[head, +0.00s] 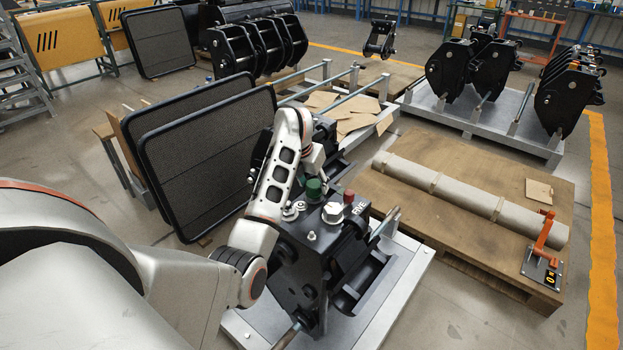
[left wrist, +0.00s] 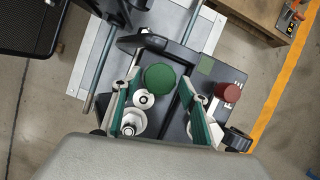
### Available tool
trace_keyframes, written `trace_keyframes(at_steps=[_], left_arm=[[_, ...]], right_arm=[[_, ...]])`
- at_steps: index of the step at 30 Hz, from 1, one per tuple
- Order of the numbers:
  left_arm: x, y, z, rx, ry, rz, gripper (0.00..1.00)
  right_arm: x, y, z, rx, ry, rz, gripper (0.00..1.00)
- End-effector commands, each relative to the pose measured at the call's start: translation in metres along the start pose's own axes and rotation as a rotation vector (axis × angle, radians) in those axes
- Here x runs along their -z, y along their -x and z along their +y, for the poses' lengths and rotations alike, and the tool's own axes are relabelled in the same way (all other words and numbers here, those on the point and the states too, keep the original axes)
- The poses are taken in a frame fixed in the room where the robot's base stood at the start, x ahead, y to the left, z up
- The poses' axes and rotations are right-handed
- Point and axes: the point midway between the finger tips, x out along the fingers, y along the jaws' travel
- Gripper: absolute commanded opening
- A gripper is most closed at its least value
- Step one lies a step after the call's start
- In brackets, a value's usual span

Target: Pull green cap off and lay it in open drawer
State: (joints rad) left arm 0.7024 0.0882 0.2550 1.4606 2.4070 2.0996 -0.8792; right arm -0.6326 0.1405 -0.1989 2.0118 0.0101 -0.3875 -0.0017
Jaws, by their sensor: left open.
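The green cap (head: 314,190) stands upright on top of the black coupler block (head: 298,268). My left gripper (head: 313,170) is right above it, pointing down. In the left wrist view the green cap (left wrist: 160,77) lies between the tips of the two open teal-lined fingers (left wrist: 158,84), with gaps on both sides. I cannot tell whether the fingertips reach down to the cap's height. No open drawer can be made out in either view. My right gripper is not in view.
A red cap (head: 349,196) and pale fittings (head: 332,212) stand close to the green cap. Black mesh panels (head: 205,160) rise to the left. A wooden pallet (head: 440,220) with a long grey roll and an orange lever (head: 543,235) lies to the right.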

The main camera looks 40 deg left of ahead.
Motion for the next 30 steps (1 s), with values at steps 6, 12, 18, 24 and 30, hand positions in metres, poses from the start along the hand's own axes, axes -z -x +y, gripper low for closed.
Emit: trace_keyframes(at_steps=[6, 12, 18, 24, 30], left_arm=[[0.0007, -0.0166, 0.0000, -0.001, 0.000, 0.001, 0.44], [-0.0002, -0.0170, 0.0002, -0.001, 0.001, -0.001, 0.44], [-0.0002, -0.0168, 0.0003, -0.001, 0.001, -0.001, 0.15], [-0.0001, -0.0169, 0.0003, -0.002, 0.001, 0.000, 0.09], [-0.0006, -0.0157, 0.0003, -0.001, 0.001, -0.001, 0.09]], right_arm=[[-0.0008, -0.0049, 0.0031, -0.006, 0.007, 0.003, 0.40], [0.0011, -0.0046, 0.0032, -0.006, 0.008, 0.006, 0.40], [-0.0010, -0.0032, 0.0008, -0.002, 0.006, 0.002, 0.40], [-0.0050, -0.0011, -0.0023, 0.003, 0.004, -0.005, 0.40], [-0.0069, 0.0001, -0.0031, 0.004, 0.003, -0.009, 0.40]])
